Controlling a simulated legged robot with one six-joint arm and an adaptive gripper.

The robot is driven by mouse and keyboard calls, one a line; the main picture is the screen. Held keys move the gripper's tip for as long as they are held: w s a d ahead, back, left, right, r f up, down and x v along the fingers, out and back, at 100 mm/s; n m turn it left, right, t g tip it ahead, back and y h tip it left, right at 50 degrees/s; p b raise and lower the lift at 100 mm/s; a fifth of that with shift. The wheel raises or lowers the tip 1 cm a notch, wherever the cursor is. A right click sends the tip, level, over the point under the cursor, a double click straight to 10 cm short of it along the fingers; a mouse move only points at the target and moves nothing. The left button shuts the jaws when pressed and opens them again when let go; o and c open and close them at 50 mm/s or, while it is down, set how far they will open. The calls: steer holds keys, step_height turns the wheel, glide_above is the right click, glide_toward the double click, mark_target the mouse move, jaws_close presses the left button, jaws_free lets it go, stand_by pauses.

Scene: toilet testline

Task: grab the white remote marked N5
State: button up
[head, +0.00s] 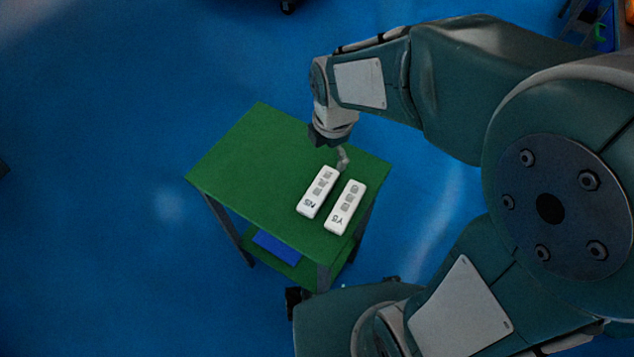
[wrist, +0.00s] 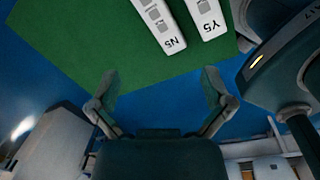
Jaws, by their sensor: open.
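The white remote marked N5 (head: 317,192) lies on the green table top (head: 250,150), with its label at the near end. A second white remote marked Y5 (head: 345,207) lies beside it on the right. In the wrist view, N5 (wrist: 165,24) and Y5 (wrist: 208,17) are at the top edge, cut off by the frame. My gripper (wrist: 160,95) is open there, with nothing between its fingers, and the remotes are beyond the fingertips. In the head view, my gripper (head: 342,158) is near the far end of the remotes, partly hidden by my wrist.
The table's left part is bare. A blue item (head: 277,246) lies on the lower shelf. Blue floor (head: 110,210) surrounds the table and is mostly clear. Dark equipment (head: 590,20) stands at the top right.

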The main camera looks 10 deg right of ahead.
step_height(320, 180, down, 5)
steer(key=w+a+n+g, duration=0.1)
steer(key=a+n, duration=0.1)
steer(key=n, duration=0.4)
glide_above(319, 189)
steer(key=f, duration=0.4)
steer(key=shift+w+a+f, duration=0.2)
steer(key=shift+a+f, duration=0.15)
steer(key=shift+s+d+f, duration=0.1)
steer(key=shift+d+f, duration=0.05)
steer(key=shift+f, duration=1.4)
steer(key=shift+d+f, duration=0.15)
steer(key=shift+f, duration=1.4)
steer(key=c, duration=1.2)
